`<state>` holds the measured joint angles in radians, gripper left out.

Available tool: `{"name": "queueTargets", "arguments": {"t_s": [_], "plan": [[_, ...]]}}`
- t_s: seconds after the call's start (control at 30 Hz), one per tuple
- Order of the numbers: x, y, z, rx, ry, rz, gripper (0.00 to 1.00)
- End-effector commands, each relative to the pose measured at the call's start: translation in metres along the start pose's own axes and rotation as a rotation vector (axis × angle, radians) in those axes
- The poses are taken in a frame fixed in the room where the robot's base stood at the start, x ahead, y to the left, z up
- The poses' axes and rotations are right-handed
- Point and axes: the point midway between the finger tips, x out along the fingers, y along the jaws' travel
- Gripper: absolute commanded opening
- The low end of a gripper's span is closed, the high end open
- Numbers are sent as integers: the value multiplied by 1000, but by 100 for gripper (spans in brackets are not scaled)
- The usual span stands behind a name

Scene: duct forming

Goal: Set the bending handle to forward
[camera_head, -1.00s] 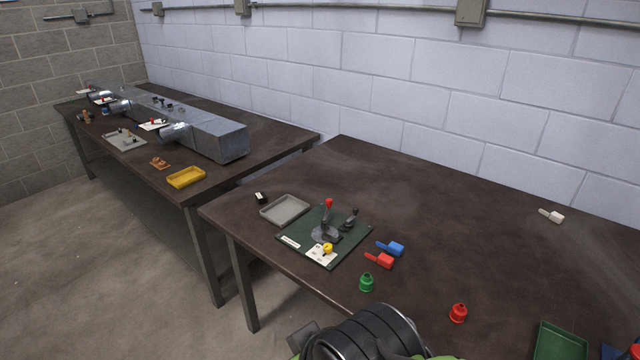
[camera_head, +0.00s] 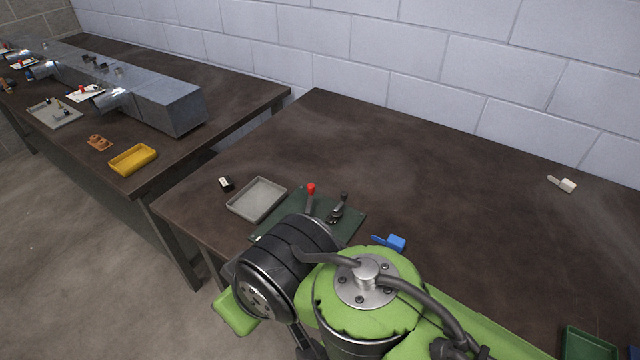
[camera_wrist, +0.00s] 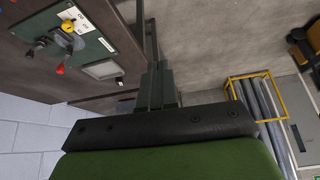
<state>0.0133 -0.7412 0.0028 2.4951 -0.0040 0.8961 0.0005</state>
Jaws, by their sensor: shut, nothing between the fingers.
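A dark green panel (camera_head: 350,217) lies on the near table. A lever with a red knob (camera_head: 310,190) stands on it, with a black-knobbed lever (camera_head: 340,202) to its right. I cannot read which setting the handle is at. My gripper (camera_wrist: 160,68) is shut and empty, to the right of the panel in the wrist view and apart from the levers. My arm hides the gripper and the panel's front in the head view.
A grey tray (camera_head: 257,199) and a small black-and-white block (camera_head: 226,184) lie left of the panel. A blue piece (camera_head: 391,242) lies to its right. A white piece (camera_head: 563,184) is far right. The table's back middle is clear.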

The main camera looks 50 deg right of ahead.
Motion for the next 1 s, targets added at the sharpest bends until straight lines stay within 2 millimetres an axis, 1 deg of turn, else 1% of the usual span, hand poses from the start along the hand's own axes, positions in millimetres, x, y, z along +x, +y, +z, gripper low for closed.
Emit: {"name": "queueTargets", "arguments": {"t_s": [0.07,0.17,0.2,0.27,0.3,0.37,0.4,0.47,0.5,0.57,0.6,0.7,0.8,0.87,1.0], "plan": [[5,7,-12,42,-9,26,0],[20,29,-40,140,-26,74,0],[29,44,-54,191,-33,93,0],[44,71,-72,274,-39,114,0],[55,93,-82,335,-41,124,0],[73,133,-92,435,-36,132,0],[85,163,-95,508,-27,133,0],[101,212,-92,623,-3,129,0],[110,245,-86,700,20,125,0],[120,290,-71,808,62,117,0],[125,316,-60,871,93,112,0],[130,362,-34,990,162,105,0],[131,383,-20,1044,200,103,0],[131,387,-18,1053,207,103,0],[130,386,-18,1052,206,103,0]]}}
